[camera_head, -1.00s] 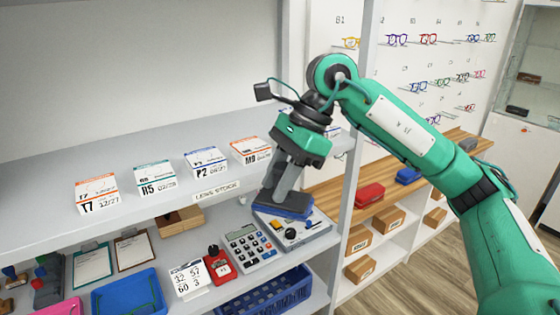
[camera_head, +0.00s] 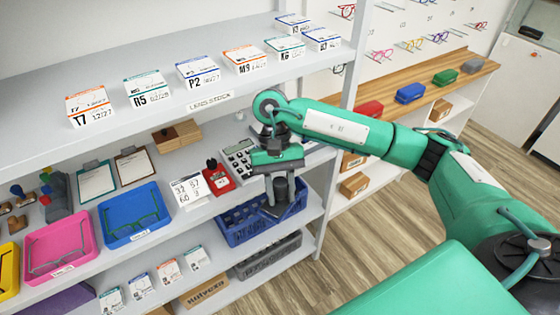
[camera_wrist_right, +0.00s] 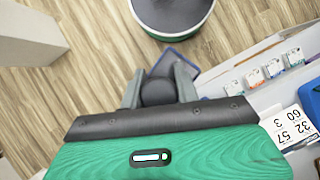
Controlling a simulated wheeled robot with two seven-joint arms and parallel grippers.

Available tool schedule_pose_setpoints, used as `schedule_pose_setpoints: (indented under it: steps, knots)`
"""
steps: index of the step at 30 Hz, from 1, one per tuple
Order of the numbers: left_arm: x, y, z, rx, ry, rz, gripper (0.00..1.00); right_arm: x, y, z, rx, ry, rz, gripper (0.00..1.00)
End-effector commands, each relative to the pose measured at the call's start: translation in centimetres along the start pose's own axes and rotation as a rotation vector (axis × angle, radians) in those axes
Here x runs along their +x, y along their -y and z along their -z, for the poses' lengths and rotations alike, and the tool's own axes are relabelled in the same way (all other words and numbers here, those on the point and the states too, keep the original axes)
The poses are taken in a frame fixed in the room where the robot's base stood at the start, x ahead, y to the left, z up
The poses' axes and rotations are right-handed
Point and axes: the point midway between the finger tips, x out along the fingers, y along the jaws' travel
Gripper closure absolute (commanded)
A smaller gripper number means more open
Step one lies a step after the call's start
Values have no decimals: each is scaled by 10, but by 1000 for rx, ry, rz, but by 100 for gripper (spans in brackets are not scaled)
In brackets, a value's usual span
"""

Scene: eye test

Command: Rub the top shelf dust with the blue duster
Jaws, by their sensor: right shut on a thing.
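My right gripper (camera_head: 279,192) points down in front of the shelf unit, below the level of the top shelf (camera_head: 40,140). It is shut on the dark round handle of the blue duster. In the right wrist view the duster's handle (camera_wrist_right: 158,91) sits between both fingers, and part of its blue-edged head shows beyond them. In the head view the duster is hard to tell from the blue basket behind it. The top shelf carries several lens boxes in a row; I cannot make out dust on it. My left gripper is not in view.
A calculator (camera_head: 238,158), a red stamp (camera_head: 217,178), a blue tray (camera_head: 133,222) and a pink tray (camera_head: 60,248) stand on the shelf below. A blue basket (camera_head: 238,231) is close behind my right gripper. Wooden floor (camera_head: 350,260) lies open at the right.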

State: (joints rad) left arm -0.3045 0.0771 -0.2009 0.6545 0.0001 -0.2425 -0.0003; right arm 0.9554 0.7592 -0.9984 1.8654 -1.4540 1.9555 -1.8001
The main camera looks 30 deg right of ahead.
Motion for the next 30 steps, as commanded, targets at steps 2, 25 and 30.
schedule_pose_setpoints:
  steps: [2, 25, 30]
  knots:
    - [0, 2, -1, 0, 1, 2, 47, 20, 1, 7, -103, 8, -60, 87]
    - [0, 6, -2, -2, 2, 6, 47, 42, 0, 16, -235, 12, -129, 87]
    - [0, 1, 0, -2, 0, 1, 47, 41, -3, 17, -223, 12, -125, 87]
